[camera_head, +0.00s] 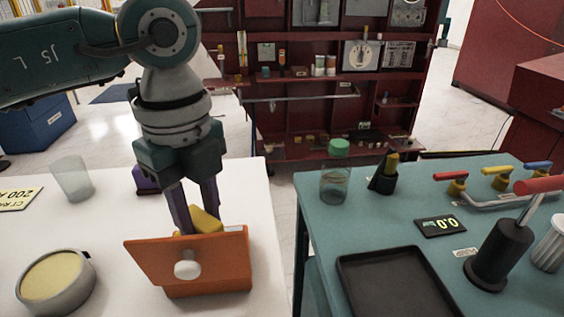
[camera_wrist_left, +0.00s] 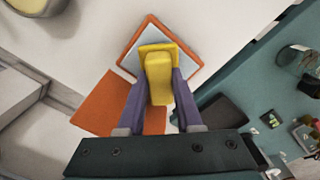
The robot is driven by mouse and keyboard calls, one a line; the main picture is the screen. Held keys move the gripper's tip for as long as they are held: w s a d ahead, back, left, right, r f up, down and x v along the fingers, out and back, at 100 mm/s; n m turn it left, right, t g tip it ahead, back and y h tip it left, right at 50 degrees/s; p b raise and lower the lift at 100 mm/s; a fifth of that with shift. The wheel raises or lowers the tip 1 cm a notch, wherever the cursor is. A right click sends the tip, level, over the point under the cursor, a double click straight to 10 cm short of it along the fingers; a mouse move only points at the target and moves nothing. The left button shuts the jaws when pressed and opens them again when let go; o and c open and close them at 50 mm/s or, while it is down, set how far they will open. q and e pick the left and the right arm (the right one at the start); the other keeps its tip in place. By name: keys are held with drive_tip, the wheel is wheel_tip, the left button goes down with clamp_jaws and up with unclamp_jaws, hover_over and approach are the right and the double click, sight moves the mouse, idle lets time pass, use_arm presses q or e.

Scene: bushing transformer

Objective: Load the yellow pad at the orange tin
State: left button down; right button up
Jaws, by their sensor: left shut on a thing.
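The orange tin (camera_head: 205,283) stands near the right edge of the white table. Its orange lid (camera_head: 160,262) with a white knob (camera_head: 187,270) is tilted up at the near side; the lid (camera_wrist_left: 98,103) also shows at lower left in the left wrist view. My left gripper (camera_head: 200,222) points down at the tin, its purple fingers shut on the yellow pad (camera_head: 208,218). In the left wrist view the pad (camera_wrist_left: 158,72) lies over the pale inside of the tin (camera_wrist_left: 135,40), within the orange rim. I cannot tell whether it touches the bottom.
A round bowl (camera_head: 55,285) with a yellow filling and a clear glass (camera_head: 73,178) stand on the white table. Across a gap, the teal table (camera_head: 400,225) holds a black tray (camera_head: 395,285), a jar (camera_head: 335,185) and a scale display (camera_head: 440,225).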

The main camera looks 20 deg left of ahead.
sight(199, 217)
use_arm(q)
drive_tip(key=shift+f+b, duration=0.4)
drive_tip(key=shift+f, duration=0.1)
idle(0.8)
drive_tip(key=shift+f, duration=0.1)
idle(0.8)
wheel_tip(199, 217, up, 7)
drive_tip(key=p, duration=0.6)
drive_tip(key=shift+p, duration=0.4)
idle(0.4)
